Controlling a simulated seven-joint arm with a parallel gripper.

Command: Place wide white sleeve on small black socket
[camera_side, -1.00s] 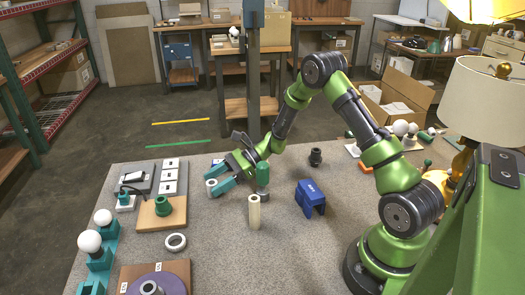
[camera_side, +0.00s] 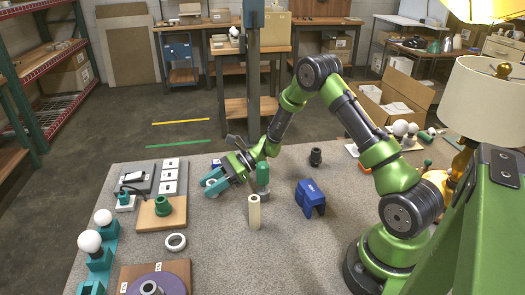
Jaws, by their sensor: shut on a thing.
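The wide white sleeve (camera_side: 211,183) is a short white ring at the far left-middle of the table, mostly hidden by the teal fingers. My gripper (camera_side: 213,182) is shut on it, with one finger on each side, low over the table. I cannot tell whether the sleeve touches the table. The small black socket (camera_side: 315,157) stands upright at the back of the table, right of my gripper and apart from it.
A tall cream tube (camera_side: 254,213) and a green-topped post (camera_side: 263,178) stand close to my gripper. A blue block (camera_side: 310,197) lies in front of the socket. A white ring (camera_side: 176,242) and a green socket on a wooden board (camera_side: 163,212) are left.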

